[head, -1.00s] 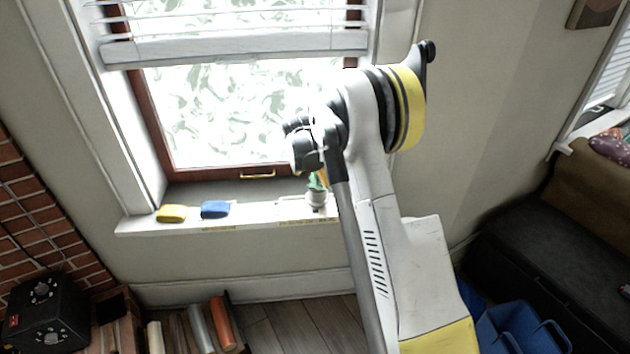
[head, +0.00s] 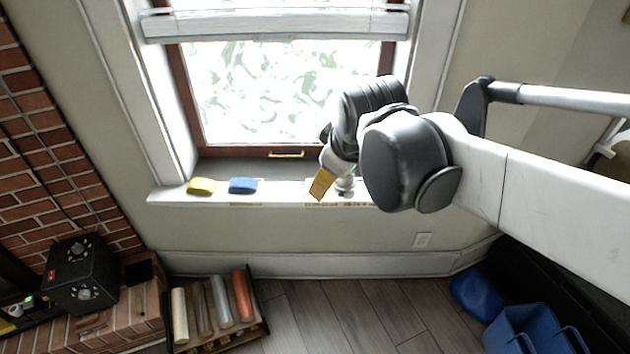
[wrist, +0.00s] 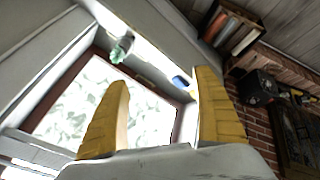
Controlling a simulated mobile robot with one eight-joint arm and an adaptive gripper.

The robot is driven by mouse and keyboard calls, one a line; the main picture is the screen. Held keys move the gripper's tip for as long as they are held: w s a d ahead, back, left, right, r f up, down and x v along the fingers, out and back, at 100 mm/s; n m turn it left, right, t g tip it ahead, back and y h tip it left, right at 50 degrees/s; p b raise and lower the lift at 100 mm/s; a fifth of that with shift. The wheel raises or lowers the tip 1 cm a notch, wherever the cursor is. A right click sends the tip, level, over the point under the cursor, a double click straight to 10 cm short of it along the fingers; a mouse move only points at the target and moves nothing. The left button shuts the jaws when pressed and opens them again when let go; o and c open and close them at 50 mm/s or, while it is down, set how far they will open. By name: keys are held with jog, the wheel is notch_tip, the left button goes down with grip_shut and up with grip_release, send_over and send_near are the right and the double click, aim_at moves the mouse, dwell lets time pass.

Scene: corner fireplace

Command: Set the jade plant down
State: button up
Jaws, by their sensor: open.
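The jade plant (wrist: 122,48), green leaves with a pale pot, stands on the white window sill (wrist: 150,52) in the wrist view. In the head view its pale pot (head: 345,186) shows on the sill, with the leaves hidden behind my gripper. My gripper (wrist: 162,75) is open, its two yellow fingers wide apart with nothing between them. The plant is beyond the fingertips and apart from them. In the head view a yellow finger (head: 321,184) shows just left of the pot, in front of the sill.
A yellow block (head: 202,186) and a blue block (head: 242,185) lie on the sill to the left. A black box (head: 80,274) stands by the brick wall. A crate of rolls (head: 262,326) and blue bins (head: 530,328) are on the floor, with clear boards between.

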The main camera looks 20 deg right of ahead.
jog(key=s+a+f+m+t+y, duration=0.1)
jog(key=s+a+f+m, duration=0.1)
jog(key=s+m, duration=0.4)
jog(key=s+a, duration=0.1)
jog(key=s, duration=0.2)
jog(key=shift+s+f, duration=0.2)
jog(key=shift+f, duration=0.2)
jog(key=shift+a, duration=0.1)
dwell(0.3)
